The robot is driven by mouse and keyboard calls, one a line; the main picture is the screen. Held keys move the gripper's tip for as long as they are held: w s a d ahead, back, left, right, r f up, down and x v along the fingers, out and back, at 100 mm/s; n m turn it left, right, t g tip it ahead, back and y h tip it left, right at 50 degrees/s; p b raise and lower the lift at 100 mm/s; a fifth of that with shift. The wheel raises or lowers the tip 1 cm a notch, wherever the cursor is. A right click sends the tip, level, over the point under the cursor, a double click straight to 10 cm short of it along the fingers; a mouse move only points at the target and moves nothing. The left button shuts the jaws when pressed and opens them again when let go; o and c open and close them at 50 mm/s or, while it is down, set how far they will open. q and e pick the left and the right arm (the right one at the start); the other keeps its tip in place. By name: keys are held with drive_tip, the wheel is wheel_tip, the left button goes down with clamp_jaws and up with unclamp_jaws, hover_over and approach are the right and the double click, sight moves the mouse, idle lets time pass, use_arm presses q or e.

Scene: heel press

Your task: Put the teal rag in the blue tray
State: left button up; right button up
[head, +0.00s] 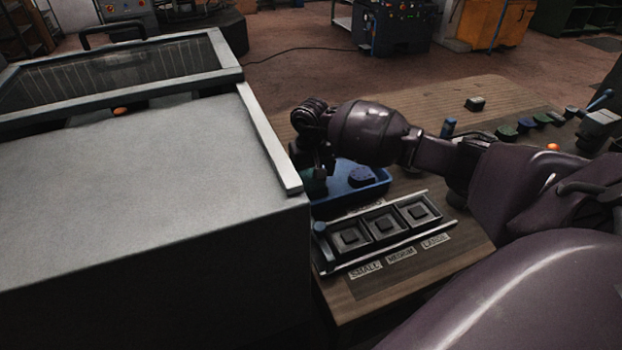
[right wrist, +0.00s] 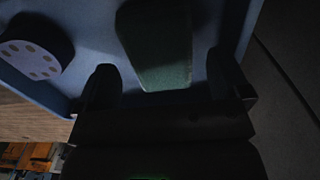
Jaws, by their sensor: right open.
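The blue tray (head: 375,190) stands on the wooden bench beside the grey machine housing. The teal rag (head: 314,187) is a dark green folded block at the tray's left end, partly hidden by my right gripper (head: 318,172). In the right wrist view the rag (right wrist: 158,45) lies within the blue tray (right wrist: 90,70), on its floor as far as I can tell. My right gripper (right wrist: 163,82) is open, with a finger on either side of the rag's near end and gaps visible at both sides. My left gripper is not in view.
A dark blue round piece with holes (head: 361,176) also sits in the tray. A three-slot rack (head: 384,229) labelled small, medium and large is in front of it. The grey machine housing (head: 150,170) rises close on the left. Several small items line the bench's far right.

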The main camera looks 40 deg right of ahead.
sight(311, 179)
wheel_tip(311, 179, up, 10)
drive_tip(key=shift+f, duration=0.2)
idle(0.5)
drive_tip(key=shift+s, duration=0.1)
